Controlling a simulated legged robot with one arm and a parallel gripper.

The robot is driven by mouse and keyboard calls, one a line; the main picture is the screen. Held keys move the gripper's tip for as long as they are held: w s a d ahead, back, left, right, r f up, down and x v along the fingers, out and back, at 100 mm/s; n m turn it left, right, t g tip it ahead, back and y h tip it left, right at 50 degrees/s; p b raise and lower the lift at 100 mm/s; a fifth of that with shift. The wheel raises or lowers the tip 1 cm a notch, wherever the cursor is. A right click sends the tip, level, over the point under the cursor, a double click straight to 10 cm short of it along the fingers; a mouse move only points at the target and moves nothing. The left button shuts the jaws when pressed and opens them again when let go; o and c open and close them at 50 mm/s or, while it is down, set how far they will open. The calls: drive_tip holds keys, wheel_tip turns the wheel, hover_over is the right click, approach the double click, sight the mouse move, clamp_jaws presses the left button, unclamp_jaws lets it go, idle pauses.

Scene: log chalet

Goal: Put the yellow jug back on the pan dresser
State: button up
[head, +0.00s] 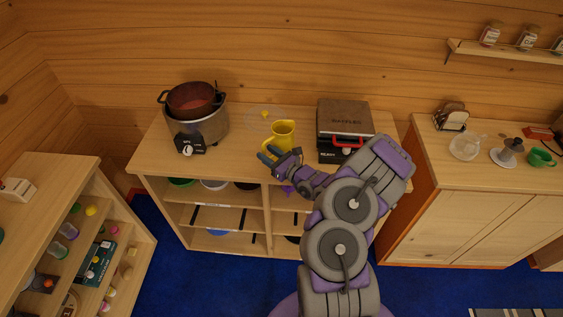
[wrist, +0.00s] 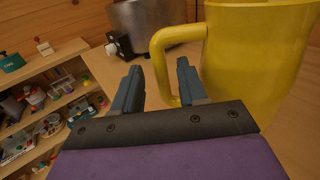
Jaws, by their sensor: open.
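The yellow jug (head: 283,132) stands upright on top of the wooden dresser (head: 158,155), whose open shelves hold pans and bowls. My gripper (head: 268,154) is at the dresser's front edge, just left of and in front of the jug. In the wrist view the jug (wrist: 262,60) fills the upper right. Its handle shows between and beyond the two fingers of my open gripper (wrist: 157,80). Nothing is clamped. I cannot tell whether the fingers touch the handle.
A steel cooker with a dark red pot (head: 192,105) stands left of the jug. A grill press (head: 344,125) stands to the right. A clear glass item (head: 264,116) sits behind the jug. A low shelf unit (head: 60,172) is at left, a cabinet (head: 480,210) at right.

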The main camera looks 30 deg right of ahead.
drive_tip(key=p+v, duration=0.1)
drive_tip(key=v, duration=0.9)
drive_tip(key=a+r+n+g+y, duration=0.6)
drive_tip(key=a+r+n+y, duration=0.4)
drive_tip(key=a+r, duration=0.5)
drive_tip(key=s+a+r+n+g, duration=0.3)
drive_tip(key=s+a+n+g, duration=0.2)
drive_tip(key=a, duration=0.2)
drive_tip(key=s+a+r+n+g, duration=0.3)
drive_tip(key=s+a+n+g, duration=0.15)
drive_tip(key=a+n, duration=0.2)
drive_tip(key=s+a+n+g+h, duration=0.3)
drive_tip(key=s+n+g+h, duration=0.3)
drive_tip(key=s, duration=0.9)
drive_tip(key=s+d+r+n+t+h, duration=0.1)
drive_tip(key=s+d+n+h, duration=0.3)
drive_tip(key=s+d+h, duration=0.5)
drive_tip(key=s+d+t, duration=0.1)
drive_tip(key=d, duration=0.1)
drive_tip(key=shift+d+r+n+h, duration=0.3)
drive_tip(key=shift+n, duration=0.05)
drive_tip(key=shift+s+t, duration=0.15)
drive_tip(key=shift+t, duration=0.1)
